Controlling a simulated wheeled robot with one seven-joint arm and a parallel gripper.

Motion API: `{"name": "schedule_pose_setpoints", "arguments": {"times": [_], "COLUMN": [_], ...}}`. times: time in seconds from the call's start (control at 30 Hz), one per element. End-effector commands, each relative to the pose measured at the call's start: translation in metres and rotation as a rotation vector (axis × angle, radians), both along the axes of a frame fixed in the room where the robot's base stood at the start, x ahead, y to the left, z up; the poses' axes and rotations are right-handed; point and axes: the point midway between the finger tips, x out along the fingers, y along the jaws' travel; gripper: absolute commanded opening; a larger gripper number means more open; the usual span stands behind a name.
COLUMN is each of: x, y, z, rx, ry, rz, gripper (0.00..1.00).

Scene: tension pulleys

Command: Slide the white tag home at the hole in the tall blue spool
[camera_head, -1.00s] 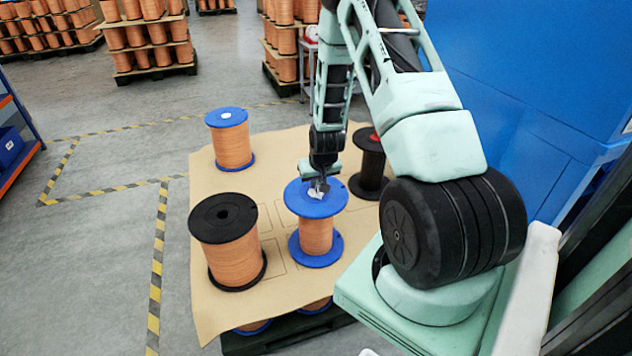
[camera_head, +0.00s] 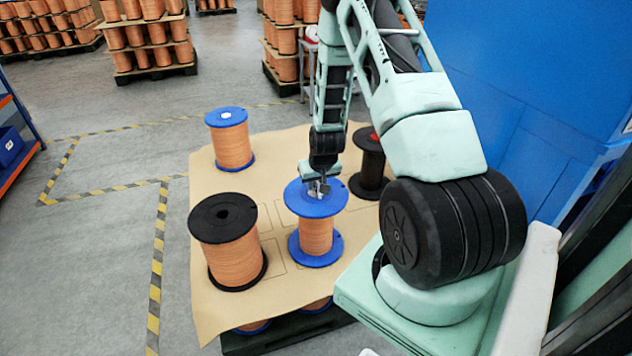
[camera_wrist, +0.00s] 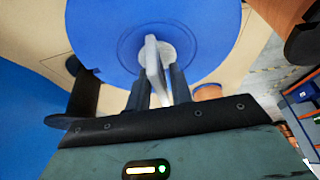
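The tall blue spool (camera_head: 317,235) has blue flanges and copper-coloured winding, and stands upright under my gripper (camera_head: 318,190). Its blue top flange (camera_wrist: 105,35) fills much of the wrist view. My gripper (camera_wrist: 160,75) is over the middle of that flange, its fingers on either side of the white tag (camera_wrist: 153,62). The tag looks like a thin plate standing on edge, its far end at a pale round patch (camera_wrist: 168,50) in the flange's centre. The hole itself is hidden, and I cannot tell how deep the tag sits.
A black-flanged spool (camera_head: 230,250) stands to the left, another blue spool (camera_head: 230,140) behind at left, and a dark spool (camera_head: 370,165) close behind at right. All stand on a brown sheet (camera_head: 200,290) over a dark pallet. Grey floor is free at left.

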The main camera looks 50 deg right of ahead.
Motion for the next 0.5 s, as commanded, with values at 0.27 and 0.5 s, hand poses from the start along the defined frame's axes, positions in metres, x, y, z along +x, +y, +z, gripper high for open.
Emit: {"name": "schedule_pose_setpoints", "arguments": {"times": [0.27, 0.5], "x": [0.001, -0.004], "y": [-0.001, 0.002], "z": [0.001, 0.019], "rx": [-0.002, -0.005], "ry": [-0.003, -0.005], "rz": [0.000, 0.001], "gripper": [0.34, 0.34]}}
